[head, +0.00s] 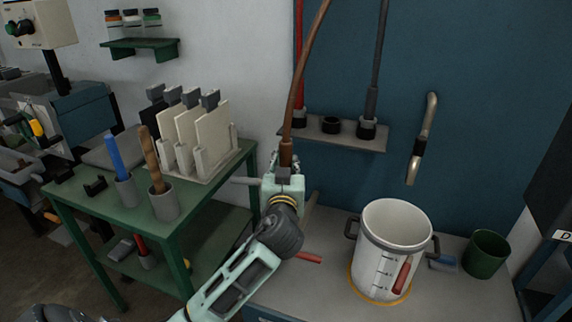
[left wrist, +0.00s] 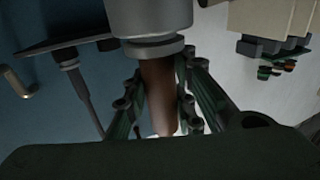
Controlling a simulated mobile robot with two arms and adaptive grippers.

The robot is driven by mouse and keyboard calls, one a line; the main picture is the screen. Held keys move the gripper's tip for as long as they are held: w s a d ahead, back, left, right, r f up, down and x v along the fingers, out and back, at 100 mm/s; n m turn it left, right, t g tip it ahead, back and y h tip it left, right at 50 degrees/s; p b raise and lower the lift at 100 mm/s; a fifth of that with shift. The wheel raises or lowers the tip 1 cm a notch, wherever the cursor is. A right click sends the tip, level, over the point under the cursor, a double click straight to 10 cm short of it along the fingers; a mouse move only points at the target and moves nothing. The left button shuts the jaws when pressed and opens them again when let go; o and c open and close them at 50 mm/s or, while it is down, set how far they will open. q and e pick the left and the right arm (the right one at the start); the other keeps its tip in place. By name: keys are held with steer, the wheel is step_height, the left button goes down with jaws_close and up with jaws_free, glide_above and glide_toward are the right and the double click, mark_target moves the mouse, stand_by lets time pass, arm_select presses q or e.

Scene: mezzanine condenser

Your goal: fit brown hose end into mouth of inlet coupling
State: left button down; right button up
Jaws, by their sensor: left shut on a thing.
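The brown hose (head: 306,65) hangs from the top of the head view down to my left gripper (head: 284,170). My left gripper is shut on its brown end, which also shows between the green fingers in the left wrist view (left wrist: 159,95). In that view the hose end meets the rim of a wide grey cylinder, seemingly the inlet coupling (left wrist: 150,22). I cannot tell whether the end is inside the mouth or only against it. In the head view my gripper and arm hide this spot. My right gripper is not in view.
A wall shelf (head: 348,139) holds a red hose (head: 299,60), an empty black ring (head: 331,126) and a grey hose (head: 377,60). A white pot (head: 392,230) and green cup (head: 486,254) stand on the counter. A green cart (head: 190,222) is at left.

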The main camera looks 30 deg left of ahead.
arm_select(q)
steer(key=shift+a+f, duration=0.1)
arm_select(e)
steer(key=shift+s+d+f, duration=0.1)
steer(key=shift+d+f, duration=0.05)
arm_select(q)
steer(key=c, duration=1.8)
jaws_free()
steer(key=o, duration=0.4)
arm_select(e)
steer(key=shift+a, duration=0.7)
